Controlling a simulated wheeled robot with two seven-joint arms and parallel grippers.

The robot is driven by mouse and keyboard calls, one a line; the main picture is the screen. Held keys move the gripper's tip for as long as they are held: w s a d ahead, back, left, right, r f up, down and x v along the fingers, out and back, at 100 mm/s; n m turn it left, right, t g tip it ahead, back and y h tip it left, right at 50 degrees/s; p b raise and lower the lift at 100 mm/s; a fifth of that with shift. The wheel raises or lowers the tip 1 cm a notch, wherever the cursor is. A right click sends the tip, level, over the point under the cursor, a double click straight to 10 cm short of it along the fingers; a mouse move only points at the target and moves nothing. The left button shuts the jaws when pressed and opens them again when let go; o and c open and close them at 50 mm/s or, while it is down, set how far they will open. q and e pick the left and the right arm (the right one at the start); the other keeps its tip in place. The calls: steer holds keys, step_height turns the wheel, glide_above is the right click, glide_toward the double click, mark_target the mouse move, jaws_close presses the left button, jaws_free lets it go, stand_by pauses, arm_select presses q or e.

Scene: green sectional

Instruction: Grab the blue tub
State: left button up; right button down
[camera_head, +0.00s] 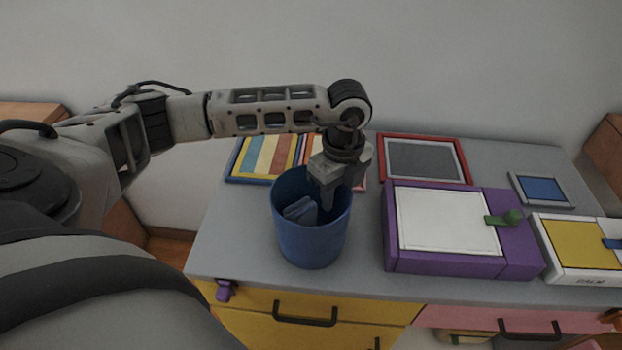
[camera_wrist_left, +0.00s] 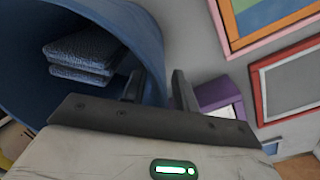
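The blue tub (camera_head: 311,238) stands upright on the grey top of the dresser, with folded blue-grey cloths (camera_head: 300,210) inside it. My left gripper (camera_head: 329,200) reaches down at the right part of the tub's rim. In the left wrist view, the tub (camera_wrist_left: 110,30) fills the upper left, with the folded cloths (camera_wrist_left: 80,55) inside. There, my left gripper (camera_wrist_left: 158,88) has its two fingers apart, one inside the tub and one outside, with the wall's edge between them. I see no firm squeeze on the wall. My right gripper is not in view.
A purple box (camera_head: 455,262) with a white panel stands close to the tub's right. A white and yellow box (camera_head: 580,275) is farther right. A red-framed board (camera_head: 425,158) and a colourful striped book (camera_head: 265,157) lie behind. The dresser top left of the tub is clear.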

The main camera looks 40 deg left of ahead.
arm_select(q)
jaws_close()
